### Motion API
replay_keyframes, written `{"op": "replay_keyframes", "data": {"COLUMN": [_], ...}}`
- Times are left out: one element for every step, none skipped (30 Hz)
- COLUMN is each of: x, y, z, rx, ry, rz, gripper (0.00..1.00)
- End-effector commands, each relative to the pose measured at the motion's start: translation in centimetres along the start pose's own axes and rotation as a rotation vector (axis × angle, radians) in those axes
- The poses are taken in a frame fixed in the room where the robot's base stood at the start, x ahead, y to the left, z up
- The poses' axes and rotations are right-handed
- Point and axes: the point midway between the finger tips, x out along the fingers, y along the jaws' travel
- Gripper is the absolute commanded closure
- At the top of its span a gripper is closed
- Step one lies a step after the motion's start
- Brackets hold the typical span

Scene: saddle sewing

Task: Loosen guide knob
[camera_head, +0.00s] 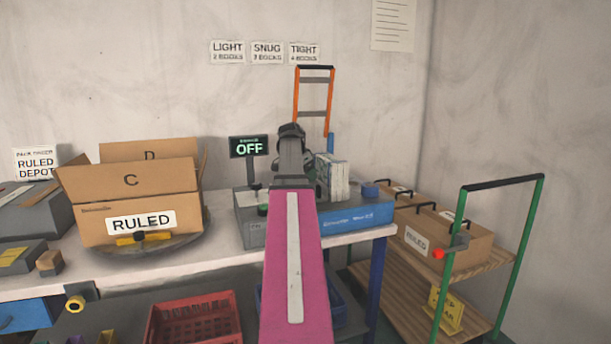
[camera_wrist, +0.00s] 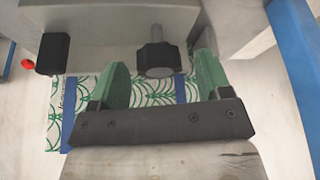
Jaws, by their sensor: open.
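In the wrist view, a dark ridged knob (camera_wrist: 156,60) with a grey stem sits against the grey machine (camera_wrist: 100,25); it looks like the guide knob. My gripper (camera_wrist: 162,72) is open, with one green finger on each side of the knob. A gap shows on both sides, and neither finger visibly touches it. How deep the knob lies between the fingers is hard to tell. In the head view, my pink arm reaches over the bench to the machine (camera_head: 250,232). My arm hides the knob and fingers there. A display (camera_head: 249,147) on the machine reads OFF.
A second black part (camera_wrist: 53,53) and a red ball (camera_wrist: 27,64) are left of the fingers. A green-and-white patterned stack (camera_wrist: 75,105) lies below. A blue post (camera_wrist: 293,60) stands close at right. The RULED carton (camera_head: 130,195) stands left of the machine; a trolley (camera_head: 490,262) stands right.

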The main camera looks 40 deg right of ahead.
Motion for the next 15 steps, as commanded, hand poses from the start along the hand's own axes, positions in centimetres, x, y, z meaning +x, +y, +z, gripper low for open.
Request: {"op": "replay_keyframes", "data": {"x": [0.16,0.21,0.24,0.26,0.26,0.25,0.24,0.24,0.24,0.24,0.24,0.23,0.23,0.23,0.23], "y": [0.0,0.0,0.0,0.0,0.0,0.0,0.0,0.0,0.0,0.0,0.0,0.0,0.0,0.0,0.0], "z": [0.0,0.0,0.0,-0.01,-0.01,-0.01,-0.01,-0.01,-0.01,-0.01,-0.01,-0.01,-0.01,-0.01,-0.01], "rx": [0.0,0.0,0.0,0.0,0.0,0.0,0.0,0.0,0.0,0.0,0.0,0.0,0.0,0.0,0.0], "ry": [0.0,0.0,0.0,0.0,0.0,0.0,0.0,0.0,0.0,0.0,0.0,0.0,0.0,0.0,0.0], "rz": [0.0,0.0,0.0,0.0,0.0,0.0,0.0,0.0,0.0,0.0,0.0,0.0,0.0,0.0,0.0], "gripper": [0.29,0.29,0.29,0.29,0.29,0.29,0.29,0.29,0.29,0.39,0.48,0.61,0.71,0.78,0.78]}}
